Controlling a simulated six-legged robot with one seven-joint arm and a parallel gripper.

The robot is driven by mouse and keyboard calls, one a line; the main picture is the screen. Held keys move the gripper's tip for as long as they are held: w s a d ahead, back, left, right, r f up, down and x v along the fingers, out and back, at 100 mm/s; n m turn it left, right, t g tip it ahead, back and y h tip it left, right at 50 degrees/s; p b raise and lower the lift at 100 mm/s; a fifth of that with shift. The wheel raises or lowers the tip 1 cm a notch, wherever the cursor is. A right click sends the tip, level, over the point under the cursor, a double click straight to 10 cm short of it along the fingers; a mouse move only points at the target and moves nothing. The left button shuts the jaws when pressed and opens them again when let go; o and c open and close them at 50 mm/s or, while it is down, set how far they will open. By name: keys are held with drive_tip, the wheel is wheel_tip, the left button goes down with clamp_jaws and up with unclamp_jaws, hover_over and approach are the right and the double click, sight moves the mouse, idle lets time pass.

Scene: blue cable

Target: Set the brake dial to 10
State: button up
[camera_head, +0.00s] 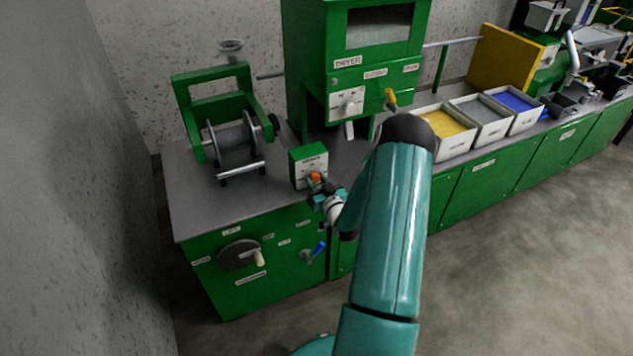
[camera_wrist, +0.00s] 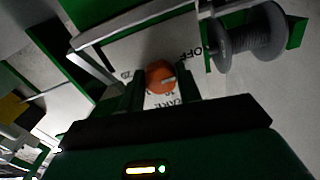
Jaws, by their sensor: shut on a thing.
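The brake dial (camera_head: 315,177) is an orange-red knob on the white face of a small green box (camera_head: 309,157) on the grey worktop. In the wrist view the dial (camera_wrist: 160,77) is round and orange with a light pointer mark toward its right side. "OFF" and other printed marks show on the plate around it; the numbers are too small or blurred to read surely. My gripper (camera_head: 321,187) is at the box front. Its dark fingers (camera_wrist: 162,92) stand on either side of the dial and are shut on it.
A wire spool (camera_head: 233,143) in a green frame stands left of the box. A green dryer cabinet (camera_head: 352,60) rises behind. A hand crank (camera_head: 240,254) and a blue-handled valve (camera_head: 316,250) are on the bench front below. Trays (camera_head: 447,148) stand to the right.

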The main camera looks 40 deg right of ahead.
drive_tip(key=m, duration=0.9)
drive_tip(key=shift+m, duration=0.3)
drive_tip(key=m, duration=0.4)
drive_tip(key=shift+m, duration=0.3)
drive_tip(key=m, duration=0.4)
drive_tip(key=shift+a+r, duration=0.1)
drive_tip(key=o, duration=1)
drive_tip(key=shift+c, duration=0.2)
